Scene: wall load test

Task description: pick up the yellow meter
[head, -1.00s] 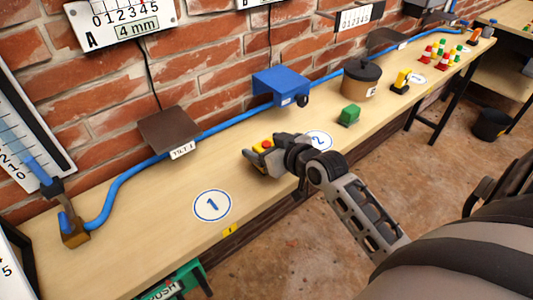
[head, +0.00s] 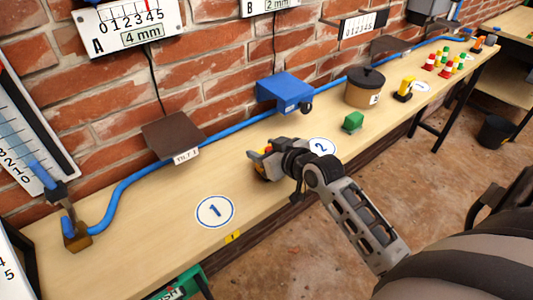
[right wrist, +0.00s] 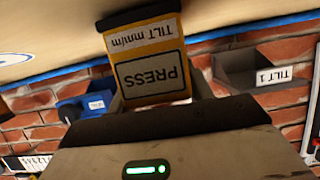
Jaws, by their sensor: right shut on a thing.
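The yellow meter (right wrist: 150,75) fills the upper middle of the right wrist view, with PRESS and TILT mm/m labels upside down. My right gripper (right wrist: 160,98) is shut on it. In the head view, the right gripper (head: 261,162) is over the table between the number 1 and 2 discs. Only small yellow and red parts of the meter (head: 262,175) show there, the rest hidden by the gripper. I cannot tell whether the meter touches the table. My left gripper is not in view.
The long wooden table (head: 140,225) runs along a brick wall. A brown TILT 1 shelf (head: 172,134), a blue box (head: 284,90) and a blue pipe (head: 225,133) are behind the gripper.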

